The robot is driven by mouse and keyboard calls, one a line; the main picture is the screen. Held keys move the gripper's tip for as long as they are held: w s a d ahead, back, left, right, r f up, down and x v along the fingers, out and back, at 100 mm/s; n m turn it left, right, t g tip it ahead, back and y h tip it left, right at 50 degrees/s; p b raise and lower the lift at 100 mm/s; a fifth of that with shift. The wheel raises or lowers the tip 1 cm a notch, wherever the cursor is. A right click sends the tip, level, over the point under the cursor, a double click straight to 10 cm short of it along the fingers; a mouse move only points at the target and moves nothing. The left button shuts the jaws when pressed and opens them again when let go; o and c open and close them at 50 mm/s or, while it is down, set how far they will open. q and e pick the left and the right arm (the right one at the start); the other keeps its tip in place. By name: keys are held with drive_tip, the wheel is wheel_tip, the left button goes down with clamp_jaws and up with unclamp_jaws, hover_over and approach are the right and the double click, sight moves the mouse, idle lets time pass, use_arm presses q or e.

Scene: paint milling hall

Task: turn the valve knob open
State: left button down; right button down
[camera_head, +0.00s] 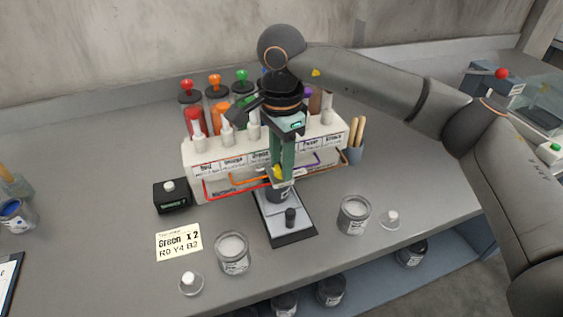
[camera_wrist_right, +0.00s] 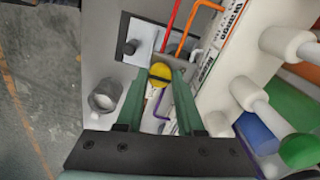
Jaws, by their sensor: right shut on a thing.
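The valve knob (camera_wrist_right: 159,75) is a round yellow knob with a dark bar across it, seen between my fingertips in the right wrist view. In the head view a bit of yellow (camera_head: 278,172) shows at the fingertips. My right gripper (camera_head: 283,173) reaches down in front of the dispenser rack (camera_head: 205,160), its green fingers shut on the knob. Below it are a dark can (camera_head: 279,191) and a black-framed plate (camera_head: 292,237) with a small black knob (camera_head: 290,217). How far the knob is turned is hard to tell. My left gripper is out of view.
A card (camera_head: 179,242) reads "Green X2, R0 Y4 B2". A black box (camera_head: 173,195) stands left of the plate. Open jars (camera_head: 233,254) and (camera_head: 353,215) flank the plate. A cup with brushes (camera_head: 355,152) stands right of the rack.

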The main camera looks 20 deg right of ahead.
drive_tip(key=shift+r, duration=0.1)
idle(0.4)
drive_tip(key=c, duration=0.5)
unclamp_jaws()
drive_tip(key=shift+c, duration=0.2)
wheel_tip(320, 180, up, 12)
drive_tip(key=shift+r+p, duration=0.2)
drive_tip(key=shift+p, duration=0.1)
